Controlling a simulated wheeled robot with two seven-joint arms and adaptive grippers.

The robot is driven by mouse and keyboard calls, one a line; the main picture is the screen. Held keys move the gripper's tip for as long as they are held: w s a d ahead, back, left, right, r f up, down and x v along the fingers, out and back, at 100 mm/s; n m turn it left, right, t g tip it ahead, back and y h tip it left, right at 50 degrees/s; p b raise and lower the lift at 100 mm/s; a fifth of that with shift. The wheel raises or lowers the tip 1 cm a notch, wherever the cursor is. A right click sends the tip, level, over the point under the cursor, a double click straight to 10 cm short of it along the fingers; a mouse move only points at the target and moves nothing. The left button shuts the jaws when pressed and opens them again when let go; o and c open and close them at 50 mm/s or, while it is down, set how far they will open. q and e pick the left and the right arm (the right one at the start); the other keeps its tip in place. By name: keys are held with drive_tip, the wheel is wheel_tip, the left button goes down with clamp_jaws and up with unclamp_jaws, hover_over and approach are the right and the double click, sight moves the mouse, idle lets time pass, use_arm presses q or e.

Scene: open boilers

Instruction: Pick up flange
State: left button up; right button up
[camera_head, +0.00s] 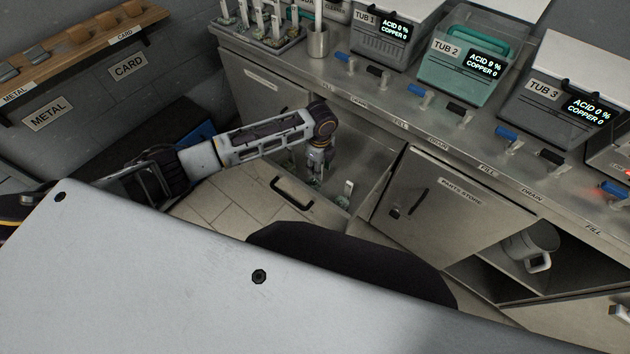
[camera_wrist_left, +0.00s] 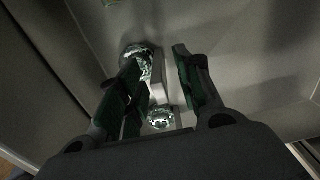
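Two green-white speckled round parts with pale grey plates show there, likely flanges. One part (camera_wrist_left: 140,58) is beside the left fingertip; I cannot tell whether they touch. The other part (camera_wrist_left: 160,119) shows in the gap between the fingers, partly hidden by the gripper body. In the head view one such small part (camera_head: 346,190) stands on the cabinet floor just right of the gripper. My right gripper is out of view.
The parts store door (camera_head: 432,208) stands at the right. A pale mug-like container (camera_head: 531,246) is in a lower compartment. Tubs, such as the green tub (camera_head: 459,66), line the counter above.

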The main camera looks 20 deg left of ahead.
sight(314, 178)
use_arm(q)
drive_tip(key=shift+f, duration=1.15)
drive_tip(key=shift+c, duration=0.3)
clamp_jaws()
